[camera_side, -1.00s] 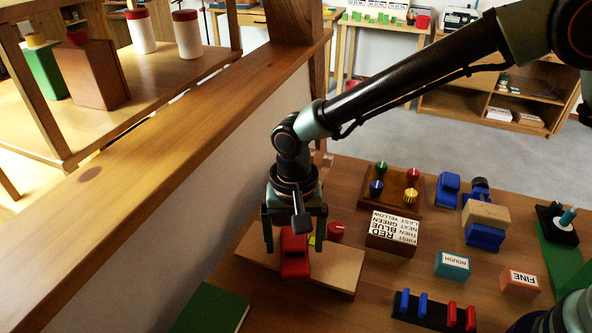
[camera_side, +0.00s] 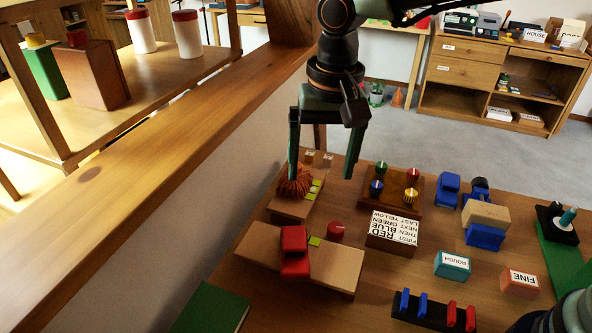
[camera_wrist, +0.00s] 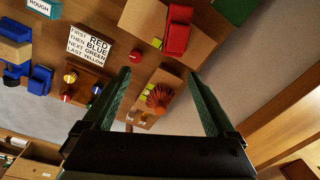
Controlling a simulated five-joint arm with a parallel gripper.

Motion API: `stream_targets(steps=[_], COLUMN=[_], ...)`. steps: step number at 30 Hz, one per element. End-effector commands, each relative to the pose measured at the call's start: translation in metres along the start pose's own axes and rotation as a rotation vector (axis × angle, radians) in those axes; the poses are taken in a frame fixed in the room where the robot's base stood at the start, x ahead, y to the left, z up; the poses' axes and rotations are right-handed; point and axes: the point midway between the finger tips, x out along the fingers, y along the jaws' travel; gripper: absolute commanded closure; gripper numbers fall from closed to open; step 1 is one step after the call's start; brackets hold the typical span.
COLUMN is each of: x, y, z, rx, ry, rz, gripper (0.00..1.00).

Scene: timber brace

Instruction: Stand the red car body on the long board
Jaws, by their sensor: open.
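The red car body (camera_side: 294,252) stands on the tan long board (camera_side: 337,268), near its middle and lying across it. In the wrist view the red car body (camera_wrist: 177,32) also shows on the long board (camera_wrist: 143,18). I cannot tell whether it sits flat all along its underside. My gripper (camera_side: 321,176) is open and empty, high above the bench and behind the board, clear of the car. In the wrist view both fingers of my gripper (camera_wrist: 158,73) are spread apart with nothing held between them.
An orange ribbed ball (camera_side: 294,182) sits on a wooden block behind the board. A red knob (camera_side: 335,230) is close to the board's back edge. A sign block (camera_side: 391,231) and a tray of coloured knobs (camera_side: 396,186) stand to the right. A wooden beam (camera_side: 150,185) runs along the left.

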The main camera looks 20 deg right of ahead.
Motion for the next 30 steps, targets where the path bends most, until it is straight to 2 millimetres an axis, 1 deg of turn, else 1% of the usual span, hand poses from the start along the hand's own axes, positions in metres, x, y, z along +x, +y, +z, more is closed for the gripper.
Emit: stream_targets(steps=[1,2,3,5,6,8,9,11,12,15,18,21,24,30], x=[-0.013,-0.019,-0.026,-0.036,-0.041,-0.048,-0.052,-0.057,-0.059,-0.061,-0.059,-0.056,-0.053,-0.051], y=[0.020,0.032,0.047,0.070,0.086,0.109,0.124,0.146,0.160,0.194,0.220,0.239,0.249,0.254], z=[-0.009,-0.013,-0.017,-0.022,-0.024,-0.027,-0.027,-0.026,-0.025,-0.020,-0.013,-0.008,-0.004,-0.003], rx=[-0.009,-0.024,-0.042,-0.072,-0.090,-0.118,-0.136,-0.166,-0.184,-0.231,-0.274,-0.306,-0.328,-0.342], ry=[0.024,0.038,0.058,0.090,0.111,0.148,0.171,0.211,0.236,0.302,0.358,0.400,0.425,0.436], rz=[-0.023,-0.035,-0.049,-0.066,-0.075,-0.086,-0.091,-0.096,-0.096,-0.089,-0.073,-0.055,-0.042,-0.034], gripper=[0.08,0.08,0.08,0.08,0.08,0.08,0.08,0.08,0.08,0.08,0.08,0.08,0.08,0.08])
